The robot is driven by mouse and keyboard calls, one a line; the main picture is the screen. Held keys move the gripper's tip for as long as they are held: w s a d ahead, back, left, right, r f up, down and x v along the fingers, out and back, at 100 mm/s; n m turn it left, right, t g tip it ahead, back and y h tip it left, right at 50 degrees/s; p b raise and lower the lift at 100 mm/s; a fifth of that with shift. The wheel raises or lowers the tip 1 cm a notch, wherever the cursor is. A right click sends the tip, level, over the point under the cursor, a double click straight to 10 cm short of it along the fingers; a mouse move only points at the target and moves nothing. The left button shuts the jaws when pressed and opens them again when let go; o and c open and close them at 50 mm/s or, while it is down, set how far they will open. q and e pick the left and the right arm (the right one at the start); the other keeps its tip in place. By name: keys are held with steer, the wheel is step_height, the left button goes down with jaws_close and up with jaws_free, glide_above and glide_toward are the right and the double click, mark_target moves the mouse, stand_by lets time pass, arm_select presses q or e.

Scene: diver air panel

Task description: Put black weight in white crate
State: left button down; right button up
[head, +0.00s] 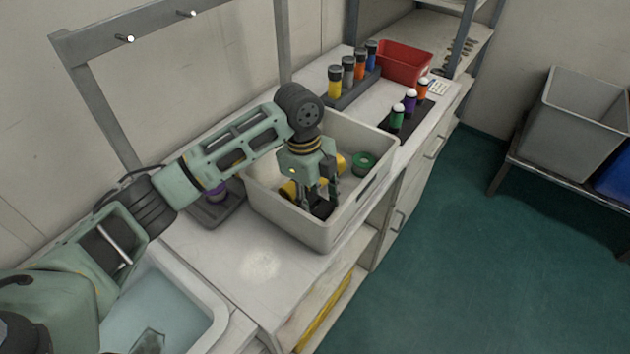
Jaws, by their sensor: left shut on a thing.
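The white crate (285,225) stands on the counter in the head view. My left gripper (320,204) points down inside the crate's outline. Its fingers are shut on a dark thing, the black weight (321,209), low between the crate walls. Whether the weight touches the crate floor cannot be told. A green ring-shaped thing (363,164) and yellow things (289,190) are also in the crate, partly hidden by my gripper. My right gripper is not in view.
A sink basin (205,306) lies at the near left. Bottles in a dark rack (358,93), a red bin (404,62) and more bottles stand farther along the counter. A grey bin (572,118) stands at right. Bare counter (262,265) lies before the crate.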

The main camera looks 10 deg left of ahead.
mark_target(315, 214)
arm_select(q)
steer(key=shift+d+f, duration=0.1)
steer(key=shift+f, duration=0.55)
step_height(315, 214, down, 3)
steer(key=shift+p, duration=0.4)
steer(key=shift+f, duration=0.15)
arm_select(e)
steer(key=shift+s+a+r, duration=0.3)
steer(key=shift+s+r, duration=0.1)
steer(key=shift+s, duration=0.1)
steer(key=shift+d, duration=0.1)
arm_select(q)
steer(key=c, duration=1.3)
jaws_free()
steer(key=shift+f, duration=0.15)
steer(key=shift+o, duration=0.2)
steer(key=shift+s, duration=0.1)
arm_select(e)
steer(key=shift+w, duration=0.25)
